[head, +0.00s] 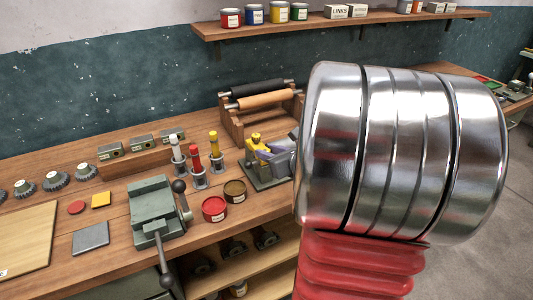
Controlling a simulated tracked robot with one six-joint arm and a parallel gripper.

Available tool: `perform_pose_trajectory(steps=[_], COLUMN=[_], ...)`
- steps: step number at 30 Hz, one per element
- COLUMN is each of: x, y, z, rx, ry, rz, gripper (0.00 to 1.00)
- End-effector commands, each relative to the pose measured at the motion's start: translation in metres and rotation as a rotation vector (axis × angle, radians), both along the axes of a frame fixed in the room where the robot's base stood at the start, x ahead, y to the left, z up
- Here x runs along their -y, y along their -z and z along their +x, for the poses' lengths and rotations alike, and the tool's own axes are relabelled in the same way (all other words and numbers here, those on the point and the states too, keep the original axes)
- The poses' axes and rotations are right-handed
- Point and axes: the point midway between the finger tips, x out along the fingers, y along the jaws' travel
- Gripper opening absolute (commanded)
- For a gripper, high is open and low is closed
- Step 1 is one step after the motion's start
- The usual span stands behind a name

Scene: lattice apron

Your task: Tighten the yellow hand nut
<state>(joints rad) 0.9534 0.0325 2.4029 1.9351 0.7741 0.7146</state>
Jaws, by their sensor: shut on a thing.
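The yellow hand nut (256,138) shows at the top of a small fixture with a dark green base plate (262,180) on the bench. More yellow shows just below it, and I cannot tell whether it is part of the nut. My gripper (270,152) appears as a grey shape at the fixture's right side. It is shut at the nut, but the contact is too small to see clearly. My large metal arm link and red bellows fill the right foreground and hide the rest of the gripper and the fixture's right side.
A green press with a lever (152,208) and two open tins, red (214,209) and brown (235,191), stand left of the fixture. Colored-top tubes (195,160) stand behind them. A roller rack (258,105) is behind the fixture. A wall shelf (330,22) holds tins.

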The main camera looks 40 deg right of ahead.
Motion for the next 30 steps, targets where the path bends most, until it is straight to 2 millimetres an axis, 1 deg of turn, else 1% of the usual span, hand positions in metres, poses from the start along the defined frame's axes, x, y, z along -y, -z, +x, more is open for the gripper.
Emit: perform_pose_trajectory(steps=[12,30], x=[-0.0041,-0.0068], y=[-0.0031,-0.0040], z=[0.0028,0.0045], rx=[0.007,0.011], ry=[0.132,0.273], rz=[-0.003,-0.004], gripper=[0.04,0.04])
